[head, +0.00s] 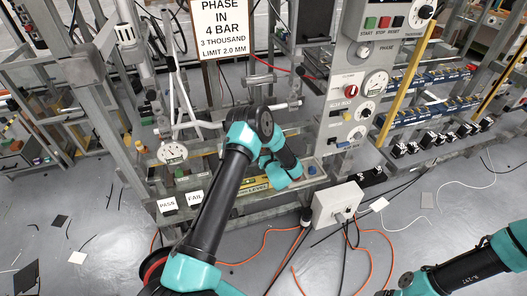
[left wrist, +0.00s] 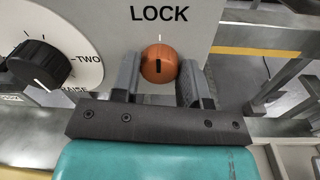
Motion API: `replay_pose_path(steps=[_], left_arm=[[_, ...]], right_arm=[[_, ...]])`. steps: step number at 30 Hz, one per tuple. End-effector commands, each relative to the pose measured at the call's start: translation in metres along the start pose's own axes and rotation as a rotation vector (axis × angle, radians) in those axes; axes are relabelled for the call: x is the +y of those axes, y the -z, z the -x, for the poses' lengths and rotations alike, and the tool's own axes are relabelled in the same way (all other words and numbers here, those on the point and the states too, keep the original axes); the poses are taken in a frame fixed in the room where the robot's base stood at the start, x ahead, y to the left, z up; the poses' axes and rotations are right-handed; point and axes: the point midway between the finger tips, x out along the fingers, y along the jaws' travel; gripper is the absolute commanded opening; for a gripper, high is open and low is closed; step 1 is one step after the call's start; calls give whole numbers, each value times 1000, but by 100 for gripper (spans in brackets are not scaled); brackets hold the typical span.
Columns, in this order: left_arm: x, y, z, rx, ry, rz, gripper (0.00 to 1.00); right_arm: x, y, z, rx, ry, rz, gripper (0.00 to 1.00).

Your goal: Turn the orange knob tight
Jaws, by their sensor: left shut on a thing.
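The orange knob (left wrist: 159,64) is round with a dark slot. It sits on a grey panel under the word LOCK, with a short white tick mark above it in the left wrist view. The two grey fingers of my left gripper (left wrist: 159,75) stand on either side of the knob and are shut on it. The slot looks about upright. In the head view my left arm reaches toward the lower part of the grey control column (head: 345,105); I cannot make out the knob or the fingertips there. My right arm enters at the lower right, with its gripper outside the picture.
A dial with a black knob (left wrist: 38,62) is close left of the orange knob. A yellow rail (left wrist: 270,50) runs to the right. A white box (head: 337,203) with cables stands below the column. PASS (head: 168,204) and FAIL (head: 195,198) cards are left of my arm.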

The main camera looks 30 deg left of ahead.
Motion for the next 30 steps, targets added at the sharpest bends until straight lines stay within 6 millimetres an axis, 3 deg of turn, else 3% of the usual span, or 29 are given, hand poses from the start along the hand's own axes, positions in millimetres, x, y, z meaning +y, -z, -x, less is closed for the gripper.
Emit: replay_pose_path(steps=[14, 30], left_arm=[[0, 0, 0, -5, -2, -91, 17], [-1, 1, 0, -29, -6, -526, 17]], right_arm=[[0, 0, 0, 0, 0, 0, 83], [0, 0, 0, 0, 0, 0, 83]])
